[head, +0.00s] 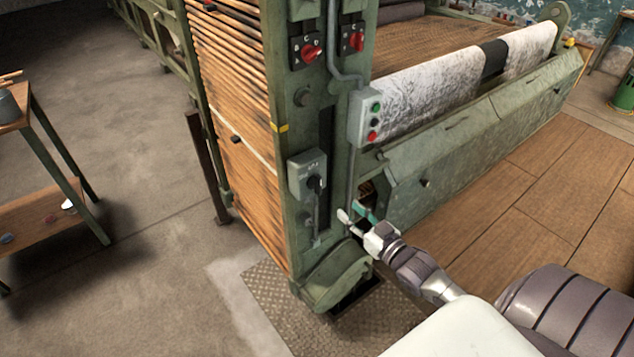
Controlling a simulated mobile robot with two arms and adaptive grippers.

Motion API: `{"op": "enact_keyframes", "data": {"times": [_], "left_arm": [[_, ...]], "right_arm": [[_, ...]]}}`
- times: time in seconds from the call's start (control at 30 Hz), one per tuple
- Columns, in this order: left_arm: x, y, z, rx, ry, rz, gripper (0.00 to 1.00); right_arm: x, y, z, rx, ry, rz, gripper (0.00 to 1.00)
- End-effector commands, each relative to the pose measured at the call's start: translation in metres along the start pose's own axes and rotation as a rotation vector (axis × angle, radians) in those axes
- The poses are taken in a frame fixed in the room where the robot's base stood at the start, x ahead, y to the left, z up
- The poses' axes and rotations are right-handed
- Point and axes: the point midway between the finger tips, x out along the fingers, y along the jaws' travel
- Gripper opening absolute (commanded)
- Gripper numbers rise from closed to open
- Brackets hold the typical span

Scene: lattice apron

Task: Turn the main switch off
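A grey switch box (308,174) with a dark knob or pivot is fixed low on the front of the green machine post. I take it for the main switch, but its label is too small to read. A long grey lever (317,222) hangs down below the box. My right gripper (352,212) is right of the lever's lower end, with a small gap in the picture. Its pale and teal fingertips are apart, and nothing shows between them. Its distance in depth from the lever is hard to tell. My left gripper is out of view.
Two red rotary switches (311,52) sit higher on the post. A grey button box (370,117) with green and red buttons hangs above my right gripper. A green sloping guard (470,150) runs off to the right. A wooden bench (50,190) stands at far left.

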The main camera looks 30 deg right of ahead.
Motion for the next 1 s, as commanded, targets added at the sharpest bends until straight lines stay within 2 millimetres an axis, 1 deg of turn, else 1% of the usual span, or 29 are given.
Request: {"op": "enact_keyframes", "data": {"times": [0.03,0.2,0.4,0.5,0.6,0.7,1.0], "left_arm": [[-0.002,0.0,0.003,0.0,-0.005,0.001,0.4],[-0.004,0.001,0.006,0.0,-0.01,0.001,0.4],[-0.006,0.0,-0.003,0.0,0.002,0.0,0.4],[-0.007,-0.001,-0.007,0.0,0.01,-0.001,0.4],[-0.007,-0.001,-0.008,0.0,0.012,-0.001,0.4],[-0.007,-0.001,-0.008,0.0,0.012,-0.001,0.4],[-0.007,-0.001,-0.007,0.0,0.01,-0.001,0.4]], "right_arm": [[0.012,0.0,-0.003,-0.001,0.004,0.0,0.39],[0.047,0.001,-0.002,-0.001,0.002,0.001,0.39],[0.086,0.0,-0.002,-0.002,0.002,0.0,0.39],[0.099,0.0,0.0,-0.002,0.0,0.001,0.39],[0.109,0.0,0.0,-0.002,0.0,0.001,0.39],[0.114,0.0,0.0,-0.002,-0.002,0.0,0.39],[0.116,0.0,0.001,-0.002,-0.002,0.0,0.39]]}}
